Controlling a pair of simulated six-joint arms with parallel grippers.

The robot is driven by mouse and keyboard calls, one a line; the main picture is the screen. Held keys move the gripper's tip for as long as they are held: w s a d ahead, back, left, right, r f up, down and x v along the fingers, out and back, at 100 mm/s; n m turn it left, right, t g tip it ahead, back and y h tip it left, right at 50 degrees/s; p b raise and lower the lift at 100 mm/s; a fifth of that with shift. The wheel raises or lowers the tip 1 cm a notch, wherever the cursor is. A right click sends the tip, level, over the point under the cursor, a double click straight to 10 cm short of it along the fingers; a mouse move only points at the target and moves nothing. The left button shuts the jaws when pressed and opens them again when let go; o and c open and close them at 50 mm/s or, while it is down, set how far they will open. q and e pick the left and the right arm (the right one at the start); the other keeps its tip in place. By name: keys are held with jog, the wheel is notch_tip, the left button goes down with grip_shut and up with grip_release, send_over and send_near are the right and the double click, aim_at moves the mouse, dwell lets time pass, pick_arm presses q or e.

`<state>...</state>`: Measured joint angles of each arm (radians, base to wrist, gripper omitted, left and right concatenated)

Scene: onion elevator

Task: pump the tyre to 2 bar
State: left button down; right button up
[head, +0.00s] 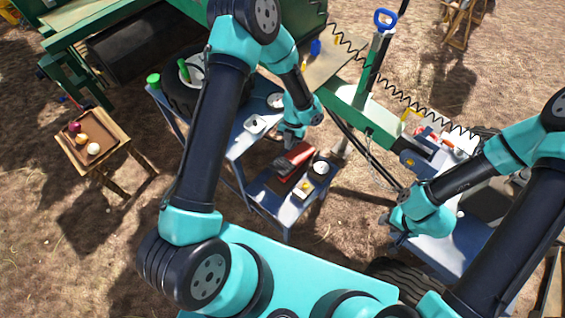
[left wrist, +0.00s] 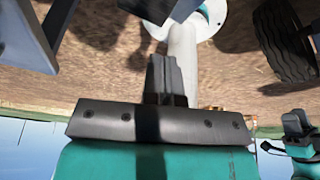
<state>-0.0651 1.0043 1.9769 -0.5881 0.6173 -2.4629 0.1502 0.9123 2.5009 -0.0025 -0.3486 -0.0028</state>
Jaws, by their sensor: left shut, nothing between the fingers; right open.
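A dark tyre (head: 180,98) with a pale hub lies on the blue-grey cart (head: 240,145) at left. A blue D-shaped handle (head: 384,19) tops a grey and green upright, possibly the pump. A black coiled hose (head: 400,95) runs from the green machine toward the right-hand cart. My left gripper (head: 291,137) is shut and empty above the red object on the lower shelf; its closed fingers also show in the left wrist view (left wrist: 166,78). My right gripper (head: 392,234) is open beside the right-hand cart, partly hidden by its wrist. I cannot make out a gauge reading.
A red and black object (head: 292,162) and a white round item (head: 321,167) sit on the lower shelf. A wooden stool (head: 110,155) with several onions stands at left. A green beam (head: 345,108) crosses the middle. Bare ground lies at lower left.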

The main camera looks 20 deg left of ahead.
aim_at(281, 167)
pick_arm(q)
jog(key=w+m, duration=0.1)
jog(key=m, duration=0.1)
jog(key=w+r+m+y, duration=0.1)
jog(key=m, duration=0.1)
jog(key=shift+w+a, duration=0.1)
jog(key=x, duration=1.4)
jog(key=shift+a, duration=0.1)
